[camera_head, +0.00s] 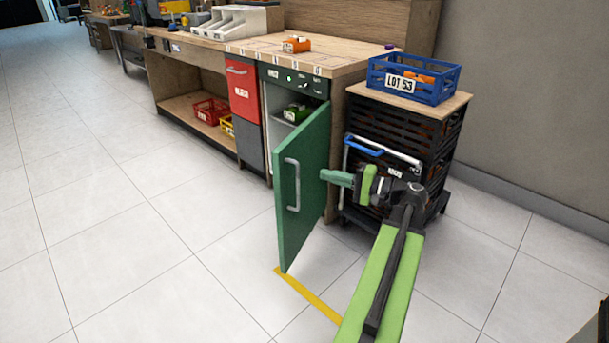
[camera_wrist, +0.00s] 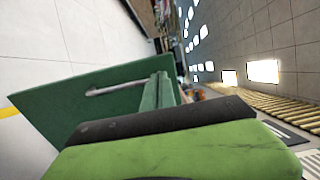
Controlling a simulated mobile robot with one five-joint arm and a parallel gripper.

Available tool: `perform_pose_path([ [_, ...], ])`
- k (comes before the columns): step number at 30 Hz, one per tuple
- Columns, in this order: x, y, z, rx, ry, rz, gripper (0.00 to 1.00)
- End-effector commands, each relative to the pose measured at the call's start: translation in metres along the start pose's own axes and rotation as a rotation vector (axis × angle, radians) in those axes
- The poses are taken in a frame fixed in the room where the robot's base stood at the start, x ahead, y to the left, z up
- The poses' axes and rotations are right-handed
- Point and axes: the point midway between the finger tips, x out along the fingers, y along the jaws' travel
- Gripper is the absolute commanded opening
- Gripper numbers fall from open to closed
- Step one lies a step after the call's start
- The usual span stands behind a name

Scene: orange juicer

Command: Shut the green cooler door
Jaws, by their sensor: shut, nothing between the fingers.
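The green cooler door (camera_head: 303,185) stands open, swung out from the cooler (camera_head: 297,82) under the counter. A grey bar handle (camera_head: 292,185) is on its outer face. The cooler's inside shows past the door, with a green item (camera_head: 296,112) on a shelf. My gripper (camera_head: 326,175) is shut and empty, at the right edge of the door, on the side away from the handle or at its edge; I cannot tell whether it touches. In the wrist view the green door (camera_wrist: 75,100) fills the left, with its handle (camera_wrist: 115,88), beyond my shut green fingers (camera_wrist: 158,92).
A black cart (camera_head: 405,140) with a blue crate (camera_head: 413,80) stands close to the right of the cooler, behind my gripper. A red drawer front (camera_head: 242,88) is left of the cooler. The floor (camera_head: 150,230) in front and left is clear, with a yellow line (camera_head: 308,296) below the door.

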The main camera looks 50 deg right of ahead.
Motion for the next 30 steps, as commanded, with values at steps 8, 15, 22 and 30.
perform_pose_path([
  [8,0.056,0.000,0.001,0.000,-0.004,0.002,0.00],
  [15,0.105,0.001,0.000,0.000,-0.003,0.002,0.00],
  [22,0.130,0.001,0.000,0.000,0.000,0.002,0.00],
  [30,0.133,0.001,0.000,0.000,0.001,0.002,0.00],
])
